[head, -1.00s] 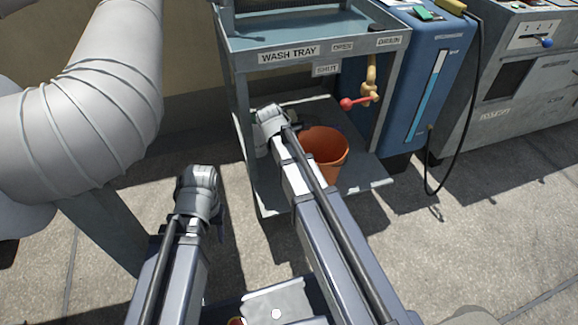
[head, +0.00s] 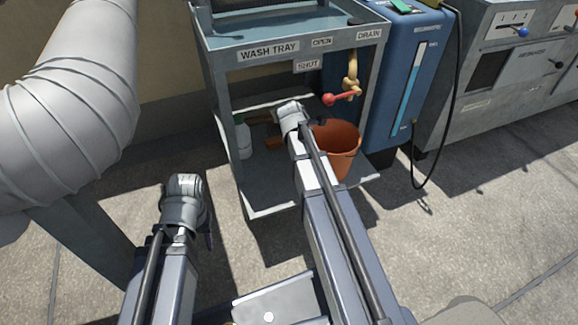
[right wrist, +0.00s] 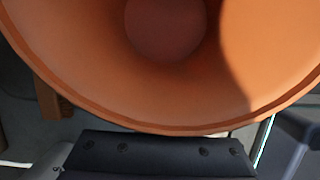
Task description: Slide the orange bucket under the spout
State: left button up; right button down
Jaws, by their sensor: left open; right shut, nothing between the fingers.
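The orange bucket (head: 340,148) stands upright on the lower shelf of the wash tray stand, partly hidden by my right arm. The tan spout (head: 352,84), with a red-knobbed handle (head: 329,99), hangs above the bucket's rim in the head view. My right gripper is at the bucket's left side, its fingers hidden in the head view behind the wrist. In the right wrist view, the shut right gripper (right wrist: 155,150) lies close along the rim of the bucket (right wrist: 165,85), which looks empty; contact is unclear. My left gripper (head: 207,232) is open and away from the stand.
A white bottle (head: 242,138) and a brown item (head: 275,143) sit at the shelf's left. A blue tank (head: 403,85) stands right of the stand, with a black cable (head: 447,130) hanging beside it. A large grey duct (head: 75,100) fills the left.

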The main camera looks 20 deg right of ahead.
jog(key=shift+d, duration=1.2)
pick_arm(q)
jog(key=shift+r, duration=0.1)
pick_arm(e)
jog(key=shift+r, duration=0.1)
